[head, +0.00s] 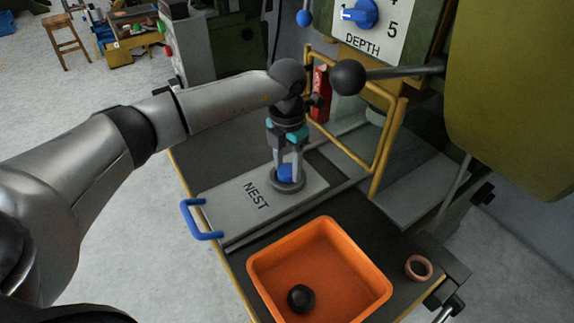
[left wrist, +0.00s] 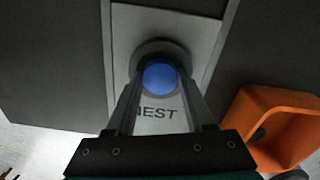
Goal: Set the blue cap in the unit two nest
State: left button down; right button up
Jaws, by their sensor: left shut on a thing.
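The blue cap (head: 286,173) is between the fingers of my left gripper (head: 287,166), which is shut on it and points down. The nest (head: 288,187) is a dark round ring on a pale grey plate (head: 225,205) marked NEST. The cap is over or inside the ring; I cannot tell if it touches the bottom. In the left wrist view the cap (left wrist: 160,77) lies between the fingertips, with the ring (left wrist: 160,48) around and behind it. The fingers partly hide the cap and ring. My right gripper is not in view.
An orange bin (head: 262,262) with a dark round piece (head: 301,298) stands in front of the plate. A copper ring (head: 418,268) lies to its right. A blue handle (head: 195,220) sticks out at the plate's left. A yellow frame (head: 385,150) and a black-knobbed lever (head: 348,77) are close behind.

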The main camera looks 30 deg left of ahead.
aim_at(287, 170)
pick_arm(q)
jog(key=shift+s+f, duration=0.15)
jog(key=shift+f, duration=0.25)
jog(key=c, duration=0.7)
grip_release()
jog(key=o, duration=0.4)
jog(key=shift+s, duration=0.1)
jog(key=shift+r, duration=0.1)
jog(key=shift+r+p, duration=0.2)
jog(key=shift+p, duration=0.1)
jog(key=shift+r, duration=0.4)
jog(key=r+p, duration=0.3)
jog(key=r, duration=0.9)
jog(key=shift+w+p, duration=0.2)
jog(key=shift+p, duration=0.1)
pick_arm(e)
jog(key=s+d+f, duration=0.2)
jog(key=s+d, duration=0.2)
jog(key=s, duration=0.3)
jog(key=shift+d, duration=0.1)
